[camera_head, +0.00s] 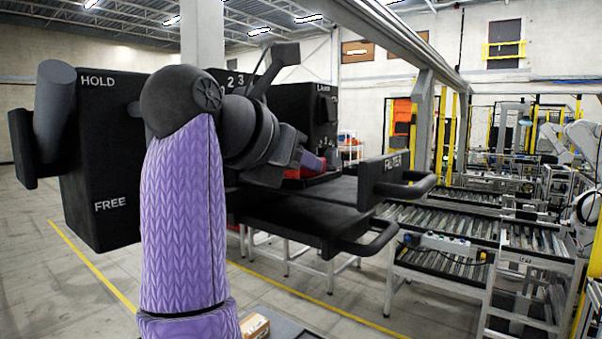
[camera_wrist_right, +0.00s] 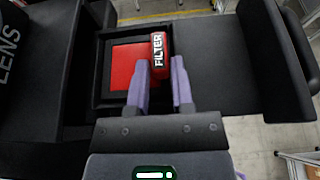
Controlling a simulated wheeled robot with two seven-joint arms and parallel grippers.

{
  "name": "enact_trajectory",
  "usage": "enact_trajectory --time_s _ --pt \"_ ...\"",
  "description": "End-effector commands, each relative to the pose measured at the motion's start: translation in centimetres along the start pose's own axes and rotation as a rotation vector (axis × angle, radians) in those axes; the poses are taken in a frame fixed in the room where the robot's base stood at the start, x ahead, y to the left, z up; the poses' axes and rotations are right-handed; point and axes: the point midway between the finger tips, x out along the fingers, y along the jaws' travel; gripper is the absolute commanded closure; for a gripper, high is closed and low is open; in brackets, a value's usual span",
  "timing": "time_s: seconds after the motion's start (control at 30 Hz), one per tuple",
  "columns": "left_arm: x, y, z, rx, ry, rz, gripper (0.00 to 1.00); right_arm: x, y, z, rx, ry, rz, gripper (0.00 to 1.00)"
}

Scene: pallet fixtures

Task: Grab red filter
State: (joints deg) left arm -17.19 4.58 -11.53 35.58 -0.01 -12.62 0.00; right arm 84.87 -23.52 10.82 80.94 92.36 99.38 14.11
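In the wrist view, the red filter (camera_wrist_right: 159,50), a block with white FILTER lettering, stands above a dark recessed tray. The two fingers of my right gripper (camera_wrist_right: 161,72) lie along its two sides, with only a filter-wide gap between them; they look shut on it. In the head view, the right gripper (camera_head: 311,160) reaches over the dark fixture, and a strip of red (camera_head: 293,173) shows beside its purple finger. My purple arm covers much of the fixture there. The left gripper is not in view.
A black FILTER-marked handled platform (camera_head: 372,180) stretches right. A black HOLD/FREE panel (camera_head: 108,165) stands left of my arm. In the wrist view, a red square surface (camera_wrist_right: 125,60) lies in the recess left of the filter. Roller conveyors (camera_head: 440,225) stand at right.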

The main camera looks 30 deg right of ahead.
Motion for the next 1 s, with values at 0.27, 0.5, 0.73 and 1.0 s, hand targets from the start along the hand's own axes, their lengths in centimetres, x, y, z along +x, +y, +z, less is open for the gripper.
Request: enact_trajectory --time_s 0.27,0.5,0.73,1.0 --pt "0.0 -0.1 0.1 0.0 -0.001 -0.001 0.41 0.1 0.0 0.0 0.0 0.001 -0.001 1.0" --pt "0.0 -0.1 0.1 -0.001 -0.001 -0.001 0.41 0.0 0.0 0.1 0.0 0.001 -0.002 1.0" --pt "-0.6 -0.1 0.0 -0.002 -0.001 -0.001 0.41 -1.5 0.0 3.7 0.002 -0.001 0.0 1.0" --pt "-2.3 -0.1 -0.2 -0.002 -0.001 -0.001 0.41 -3.6 -0.1 8.9 0.001 -0.001 -0.001 1.0"
